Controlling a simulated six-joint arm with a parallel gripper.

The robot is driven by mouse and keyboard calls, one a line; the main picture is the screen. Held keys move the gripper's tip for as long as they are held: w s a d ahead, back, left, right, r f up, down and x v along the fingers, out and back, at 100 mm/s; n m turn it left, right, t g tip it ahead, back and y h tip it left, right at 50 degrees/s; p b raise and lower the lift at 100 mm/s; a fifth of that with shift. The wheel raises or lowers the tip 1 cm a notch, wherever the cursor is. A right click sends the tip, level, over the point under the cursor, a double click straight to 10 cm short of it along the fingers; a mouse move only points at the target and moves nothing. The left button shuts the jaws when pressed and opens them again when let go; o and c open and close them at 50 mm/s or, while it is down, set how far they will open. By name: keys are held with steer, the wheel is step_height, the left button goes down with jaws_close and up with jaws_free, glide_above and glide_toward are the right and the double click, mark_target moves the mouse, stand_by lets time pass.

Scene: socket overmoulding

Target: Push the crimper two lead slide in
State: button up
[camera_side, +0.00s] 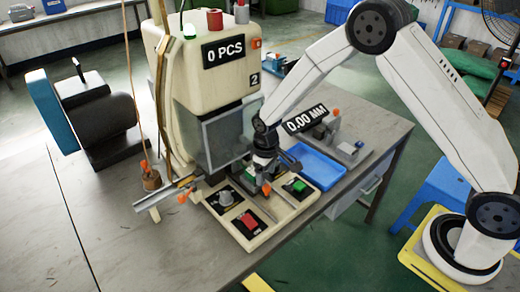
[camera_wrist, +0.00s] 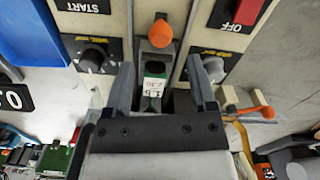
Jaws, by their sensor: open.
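Crimper two (camera_side: 180,65) is the cream machine with a "2" on its side and a "0 PCS" display. Its lead slide appears to be the narrow grey part with an orange knob (camera_wrist: 160,32) in the wrist view, with a green, white-labelled piece (camera_wrist: 153,88) below the knob. My gripper (camera_wrist: 165,75) is open, one finger on each side of this part. No finger clearly touches it, and the knob lies ahead of the fingertips. In the side view my gripper (camera_side: 265,170) is low at the front of the crimper, just above its control panel.
The panel's red button (camera_side: 249,220), green button (camera_side: 299,186) and dial (camera_side: 226,198) are close to my gripper. A blue tray (camera_side: 318,168) lies to the right. A metal rail (camera_side: 165,193) with orange knobs sticks out left.

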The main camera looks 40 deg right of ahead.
steer(key=shift+r, duration=1.8)
steer(key=shift+s+d+r, duration=0.2)
steer(key=shift+s+r, duration=0.15)
steer(key=shift+r, duration=0.15)
steer(key=s+d+r+m+t, duration=0.1)
steer(key=s+r, duration=0.3)
steer(key=s, duration=0.5)
steer(key=s+d+r+m+t, duration=0.1)
steer(key=s+d+r+m, duration=0.1)
steer(key=s, duration=0.6)
step_height(320, 180, up, 2)
steer(key=shift+s+d+r+t, duration=0.3)
steer(key=shift+s+d, duration=0.1)
steer(key=shift+d, duration=0.4)
